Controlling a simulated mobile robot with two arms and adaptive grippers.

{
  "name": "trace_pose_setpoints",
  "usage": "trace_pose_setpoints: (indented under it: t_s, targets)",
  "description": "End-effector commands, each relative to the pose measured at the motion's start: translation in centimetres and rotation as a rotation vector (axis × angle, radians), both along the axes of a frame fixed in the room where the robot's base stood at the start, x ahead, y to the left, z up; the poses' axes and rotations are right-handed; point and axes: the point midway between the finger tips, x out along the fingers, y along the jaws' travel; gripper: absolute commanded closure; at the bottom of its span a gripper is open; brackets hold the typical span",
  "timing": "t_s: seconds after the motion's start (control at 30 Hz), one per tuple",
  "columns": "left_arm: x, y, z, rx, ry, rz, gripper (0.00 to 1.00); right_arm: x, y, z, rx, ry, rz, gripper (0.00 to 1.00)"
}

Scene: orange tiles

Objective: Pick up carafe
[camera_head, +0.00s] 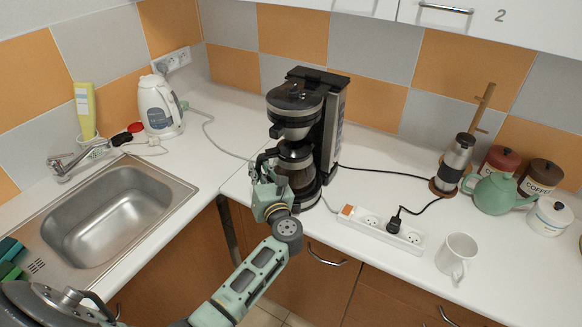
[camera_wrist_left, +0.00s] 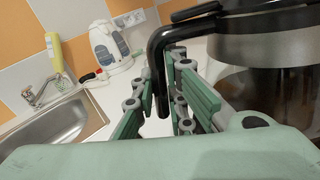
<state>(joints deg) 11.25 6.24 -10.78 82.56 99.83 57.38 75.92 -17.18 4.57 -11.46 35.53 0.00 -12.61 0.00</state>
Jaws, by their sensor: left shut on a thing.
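The glass carafe (camera_head: 297,167) has a black lid and handle and sits in the black and silver coffee maker (camera_head: 332,112), under its brew basket. My left gripper (camera_head: 264,172) is at the carafe's left side, in front of the machine. In the left wrist view, the fingers of my left gripper (camera_wrist_left: 162,100) are on both sides of the black carafe handle (camera_wrist_left: 160,75), shut on it. The carafe's glass body (camera_wrist_left: 262,95) fills the right of that view. The carafe's underside is partly hidden in the head view. My right gripper is not in view.
A power strip (camera_head: 380,229) with a black plug lies right of the coffee maker, with cables around it. A white mug (camera_head: 457,256) stands near the counter's front edge. A steel sink (camera_head: 118,218) and a white kettle (camera_head: 159,107) are at left. Canisters and a green teapot (camera_head: 494,193) stand at right.

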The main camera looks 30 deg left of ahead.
Motion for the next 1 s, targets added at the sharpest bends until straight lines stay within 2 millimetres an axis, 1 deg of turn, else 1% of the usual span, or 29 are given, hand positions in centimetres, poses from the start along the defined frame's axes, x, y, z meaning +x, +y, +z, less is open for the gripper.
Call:
trace_pose_setpoints:
  t_s: [0.3, 0.33, 0.63, 0.97, 1.0]
  targets:
    - [0.1, -0.1, 0.2, 0.001, -0.003, -0.002, 1.00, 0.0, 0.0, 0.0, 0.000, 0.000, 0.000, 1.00]
    - [0.2, -0.1, 0.5, 0.000, -0.011, -0.002, 1.00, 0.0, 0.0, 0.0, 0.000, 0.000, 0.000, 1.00]
    - [0.2, -0.1, 0.6, 0.000, -0.010, -0.001, 1.00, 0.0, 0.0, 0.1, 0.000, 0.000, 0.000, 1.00]
    - [0.9, -0.8, 2.0, -0.001, -0.010, -0.002, 1.00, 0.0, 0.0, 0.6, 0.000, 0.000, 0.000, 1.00]
    - [0.9, -1.0, 1.9, -0.001, -0.009, -0.003, 1.00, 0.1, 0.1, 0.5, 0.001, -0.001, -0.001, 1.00]
